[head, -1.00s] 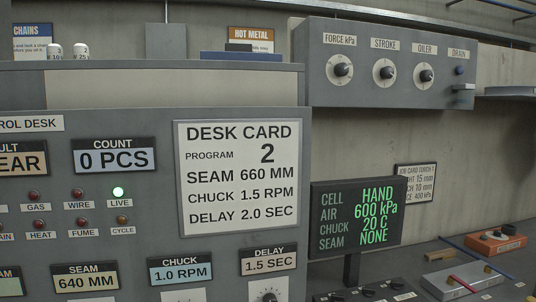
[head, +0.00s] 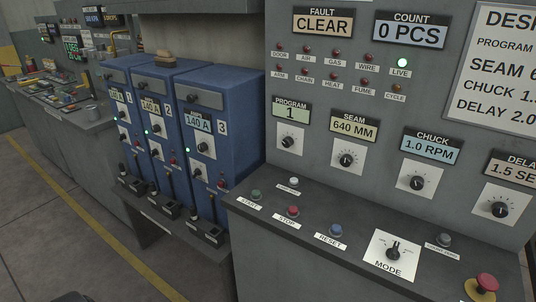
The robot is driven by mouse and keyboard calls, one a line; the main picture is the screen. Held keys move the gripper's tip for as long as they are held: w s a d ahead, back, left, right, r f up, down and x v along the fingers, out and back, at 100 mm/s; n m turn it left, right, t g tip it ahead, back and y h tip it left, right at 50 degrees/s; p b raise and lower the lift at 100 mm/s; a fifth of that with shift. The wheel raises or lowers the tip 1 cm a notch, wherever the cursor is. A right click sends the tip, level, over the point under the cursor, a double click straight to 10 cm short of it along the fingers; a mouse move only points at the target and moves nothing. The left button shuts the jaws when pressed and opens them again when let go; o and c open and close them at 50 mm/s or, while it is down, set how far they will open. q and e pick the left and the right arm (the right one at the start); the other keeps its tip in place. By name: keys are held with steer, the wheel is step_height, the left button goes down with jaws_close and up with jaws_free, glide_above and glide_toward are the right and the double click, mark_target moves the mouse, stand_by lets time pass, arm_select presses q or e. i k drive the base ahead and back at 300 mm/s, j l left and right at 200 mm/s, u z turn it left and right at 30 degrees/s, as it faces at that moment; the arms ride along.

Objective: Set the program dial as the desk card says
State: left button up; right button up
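The program dial (head: 289,142) is a small dark knob on a white plate on the upright desk panel. The program display (head: 290,112) above it reads 1. The desk card (head: 505,75) is partly in view at the upper right, cut off by the picture edge; in the earlier frame it read program 2, seam 660 mm, chuck 1.5 rpm, delay 2.0 sec. Neither of my grippers is in view.
Seam (head: 346,160), chuck (head: 417,183) and delay (head: 498,209) dials sit right of the program dial. Below, the sloped desk carries start (head: 256,195), stop (head: 292,211) and reset (head: 336,230) buttons, a mode switch (head: 394,252) and a red emergency knob (head: 486,283). Blue cabinets (head: 221,120) stand left.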

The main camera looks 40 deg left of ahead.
mark_target(287, 142)
steer(key=k+u, duration=0.1)
steer(key=u, duration=0.3)
steer(key=k+j+u, duration=0.1)
steer(key=u, duration=0.3)
steer(key=k+j+u, duration=0.15)
steer(key=u, duration=0.25)
